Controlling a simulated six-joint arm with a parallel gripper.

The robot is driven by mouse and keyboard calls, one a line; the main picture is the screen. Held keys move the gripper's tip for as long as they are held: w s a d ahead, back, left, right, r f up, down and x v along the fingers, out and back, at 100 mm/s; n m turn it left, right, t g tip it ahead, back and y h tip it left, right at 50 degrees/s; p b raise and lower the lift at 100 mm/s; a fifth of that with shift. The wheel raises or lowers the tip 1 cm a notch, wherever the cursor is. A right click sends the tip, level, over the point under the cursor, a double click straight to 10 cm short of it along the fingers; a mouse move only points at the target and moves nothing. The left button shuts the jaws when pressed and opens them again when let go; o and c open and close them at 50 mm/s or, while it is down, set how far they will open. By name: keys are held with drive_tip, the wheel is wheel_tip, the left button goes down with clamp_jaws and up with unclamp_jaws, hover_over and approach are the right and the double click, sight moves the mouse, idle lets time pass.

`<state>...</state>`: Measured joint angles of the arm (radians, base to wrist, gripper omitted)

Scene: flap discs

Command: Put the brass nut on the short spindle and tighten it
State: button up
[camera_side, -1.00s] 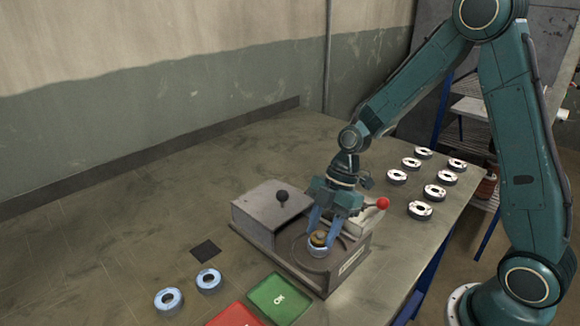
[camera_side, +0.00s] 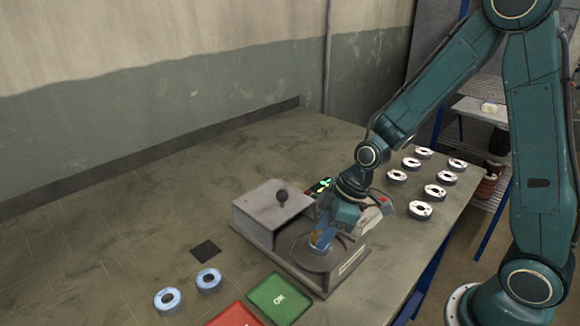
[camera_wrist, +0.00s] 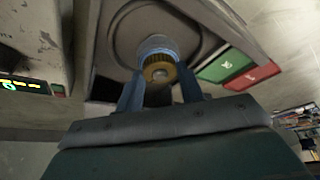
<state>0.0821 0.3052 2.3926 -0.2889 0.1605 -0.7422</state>
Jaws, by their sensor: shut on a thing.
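My gripper (camera_side: 322,243) is over the round recess of the grey fixture (camera_side: 262,238). In the wrist view my gripper (camera_wrist: 163,88) has its two blue fingers on either side of the brass nut (camera_wrist: 159,72) and is shut on it. The nut sits right at a pale blue-rimmed round part (camera_wrist: 157,44), centred in the recess. The short spindle is hidden behind the nut and fingers. I cannot tell how far the nut is on it. In the side view the fingers mostly cover the nut.
A green OK tray (camera_side: 280,298) and a red tray (camera_side: 236,315) lie in front of the fixture. Two blue-rimmed discs (camera_side: 208,280) lie at front left. Several white-topped discs (camera_side: 420,210) stand at right. A black knob (camera_side: 282,196) tops the fixture's box.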

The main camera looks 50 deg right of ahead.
drive_tip(key=shift+s+f, duration=0.1)
drive_tip(key=shift+s, duration=0.05)
drive_tip(key=shift+s+a+m+h, duration=0.1)
drive_tip(key=shift+m+h, duration=0.4)
drive_tip(key=shift+m, duration=1)
drive_tip(key=shift+f+m+t+h, duration=0.1)
drive_tip(key=shift+m+t+h, duration=0.45)
drive_tip(key=shift+m, duration=1.15)
drive_tip(key=o, duration=1.1)
drive_tip(key=shift+r, duration=0.2)
